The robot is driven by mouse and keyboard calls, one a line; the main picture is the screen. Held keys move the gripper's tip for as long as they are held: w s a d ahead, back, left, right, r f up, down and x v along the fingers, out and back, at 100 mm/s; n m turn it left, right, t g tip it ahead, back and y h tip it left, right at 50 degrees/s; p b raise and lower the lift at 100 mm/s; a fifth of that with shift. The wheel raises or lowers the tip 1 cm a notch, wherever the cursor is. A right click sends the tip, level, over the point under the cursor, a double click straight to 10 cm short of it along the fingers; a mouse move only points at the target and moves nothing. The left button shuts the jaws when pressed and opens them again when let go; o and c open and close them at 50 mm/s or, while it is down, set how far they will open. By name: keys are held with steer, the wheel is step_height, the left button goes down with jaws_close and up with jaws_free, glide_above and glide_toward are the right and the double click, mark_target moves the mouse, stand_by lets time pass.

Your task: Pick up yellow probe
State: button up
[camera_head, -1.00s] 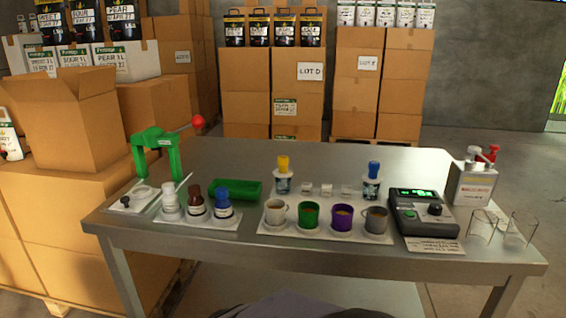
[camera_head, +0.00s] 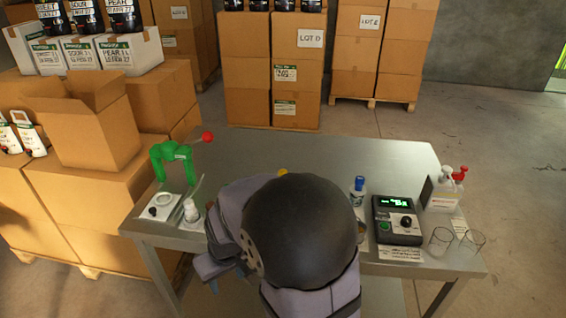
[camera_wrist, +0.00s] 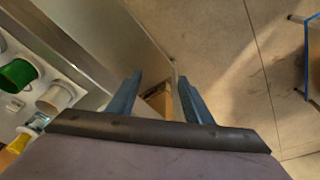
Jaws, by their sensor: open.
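The yellow probe (camera_head: 283,172) shows in the head view only as a small yellow tip behind my arm. The rest of it and its holder are hidden there. In the wrist view a yellow part, likely the probe (camera_wrist: 16,145), sits at the lower left edge beside a white and blue cup (camera_wrist: 37,123). My gripper (camera_wrist: 158,95) is open and empty in the wrist view. Its two blue fingers point past the table edge toward the floor, to the right of the probe and apart from it.
My arm covers the middle of the table (camera_head: 330,145). The green press (camera_head: 172,160) stands left.

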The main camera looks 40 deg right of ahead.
steer(key=w+d+r+p, duration=0.1)
steer(key=w+d+r, duration=0.4)
steer(key=w, duration=0.3)
step_height(320, 180, up, 5)
steer(key=t, duration=0.2)
glide_above(284, 172)
steer(key=s, duration=0.3)
steer(key=shift+p+x, duration=0.6)
steer(key=shift+x, duration=0.7)
steer(key=shift+w+a+f+p, duration=0.1)
steer(key=shift+w+f+p, duration=0.35)
steer(key=shift+p, duration=0.3)
steer(key=shift+p+x, duration=0.95)
steer(key=shift+x, duration=1.1)
steer(key=shift+s, duration=0.1)
steer(key=c, duration=0.7)
